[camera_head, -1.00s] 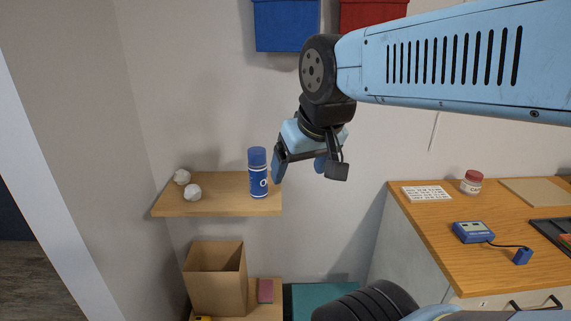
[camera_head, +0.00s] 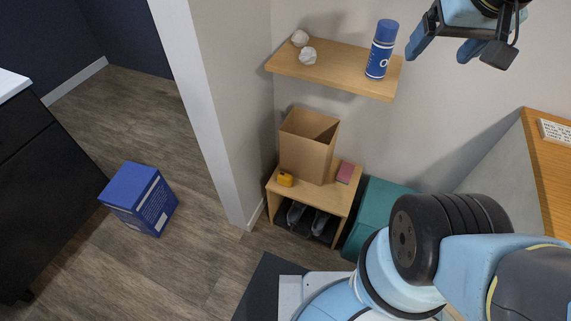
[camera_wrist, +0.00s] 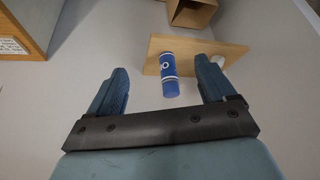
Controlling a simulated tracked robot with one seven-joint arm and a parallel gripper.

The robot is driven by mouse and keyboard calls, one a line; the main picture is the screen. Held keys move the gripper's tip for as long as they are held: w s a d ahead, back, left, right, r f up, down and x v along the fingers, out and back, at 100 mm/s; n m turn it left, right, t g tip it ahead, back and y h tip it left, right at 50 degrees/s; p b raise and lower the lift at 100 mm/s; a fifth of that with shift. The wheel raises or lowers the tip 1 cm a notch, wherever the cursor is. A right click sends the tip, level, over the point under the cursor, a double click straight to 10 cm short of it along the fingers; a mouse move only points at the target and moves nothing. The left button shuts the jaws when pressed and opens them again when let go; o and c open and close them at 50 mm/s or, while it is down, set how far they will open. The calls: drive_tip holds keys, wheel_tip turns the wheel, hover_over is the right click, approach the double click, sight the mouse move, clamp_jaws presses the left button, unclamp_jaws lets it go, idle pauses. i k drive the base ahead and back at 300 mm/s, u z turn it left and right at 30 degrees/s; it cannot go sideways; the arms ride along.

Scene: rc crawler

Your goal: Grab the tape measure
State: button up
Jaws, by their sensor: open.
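A small yellow object (camera_head: 285,179), which looks like the tape measure, lies on the low wooden bench (camera_head: 335,207), in front of the open cardboard box. It does not show in the wrist view. My gripper (camera_head: 440,42) is at the top right of the head view, far above the bench and to the right of the blue spray can (camera_head: 381,50). In the wrist view my gripper (camera_wrist: 162,88) has its two blue fingers wide apart with nothing held. The spray can (camera_wrist: 169,78) stands on the shelf beyond the fingertips.
The wooden shelf (camera_head: 340,77) with the can and two crumpled white balls hangs above the bench. A cardboard box (camera_head: 303,158) and reddish block (camera_head: 345,172) share the bench. A teal box (camera_head: 375,215) stands right of it. A blue box (camera_head: 140,200) sits on the open floor.

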sight(283, 178)
drive_tip(key=k, duration=1)
drive_tip(key=u, duration=0.65)
drive_tip(key=i, duration=1.05)
drive_tip(key=z, duration=0.75)
